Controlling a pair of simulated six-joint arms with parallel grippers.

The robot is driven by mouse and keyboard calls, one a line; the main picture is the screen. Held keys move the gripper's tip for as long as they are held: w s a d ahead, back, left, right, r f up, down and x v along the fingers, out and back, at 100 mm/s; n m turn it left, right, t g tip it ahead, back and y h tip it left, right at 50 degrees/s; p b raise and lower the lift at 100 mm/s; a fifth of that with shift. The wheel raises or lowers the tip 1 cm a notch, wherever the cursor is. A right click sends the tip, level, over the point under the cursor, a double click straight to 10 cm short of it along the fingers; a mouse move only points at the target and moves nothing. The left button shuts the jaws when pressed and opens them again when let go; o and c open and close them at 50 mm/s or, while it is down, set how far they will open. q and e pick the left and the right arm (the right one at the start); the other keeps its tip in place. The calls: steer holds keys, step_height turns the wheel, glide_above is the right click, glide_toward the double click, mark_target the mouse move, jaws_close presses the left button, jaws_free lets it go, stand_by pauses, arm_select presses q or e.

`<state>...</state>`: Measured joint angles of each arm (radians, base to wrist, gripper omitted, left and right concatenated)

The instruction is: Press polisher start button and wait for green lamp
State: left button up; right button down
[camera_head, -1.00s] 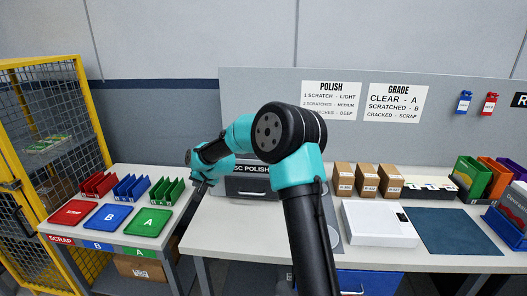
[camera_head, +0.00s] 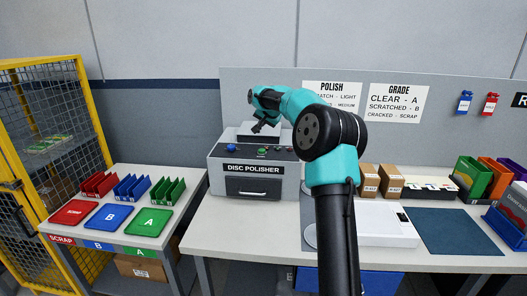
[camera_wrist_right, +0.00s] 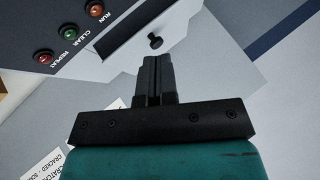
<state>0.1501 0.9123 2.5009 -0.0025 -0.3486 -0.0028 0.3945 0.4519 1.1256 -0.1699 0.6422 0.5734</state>
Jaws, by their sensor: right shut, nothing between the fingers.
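The disc polisher (camera_head: 222,181) stands on the bench in the head view. Its top panel has a blue control (camera_head: 233,148), a green button (camera_head: 262,152) and small lamps to the right. The right wrist view shows the lamps RUN (camera_wrist_right: 96,10), CLEAR (camera_wrist_right: 69,34) and REPEAT (camera_wrist_right: 45,57), coloured orange, green and red; all look dull. My right gripper (camera_head: 259,129) is above the polisher's top, apart from the panel. Its fingers (camera_wrist_right: 155,62) are shut and empty, near a dark knob (camera_wrist_right: 155,41) in the wrist view. My left gripper is not in view.
Red, blue and green trays (camera_head: 148,222) lie on the left table beside a yellow cage (camera_head: 90,110). Cardboard boxes (camera_head: 391,181), a white device (camera_head: 390,226) and a dark mat (camera_head: 455,230) are to the right. A grey panel stands behind the bench.

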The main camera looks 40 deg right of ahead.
mark_target(263, 150)
steer(key=shift+s+d+r, duration=0.1)
steer(key=shift+d+r, duration=0.05)
steer(key=shift+d, duration=0.1)
steer(key=shift+f, duration=4.45)
steer(key=shift+f, duration=0.15)
steer(key=shift+f, duration=0.25)
steer(key=shift+f, duration=0.9)
steer(key=shift+r, duration=1.3)
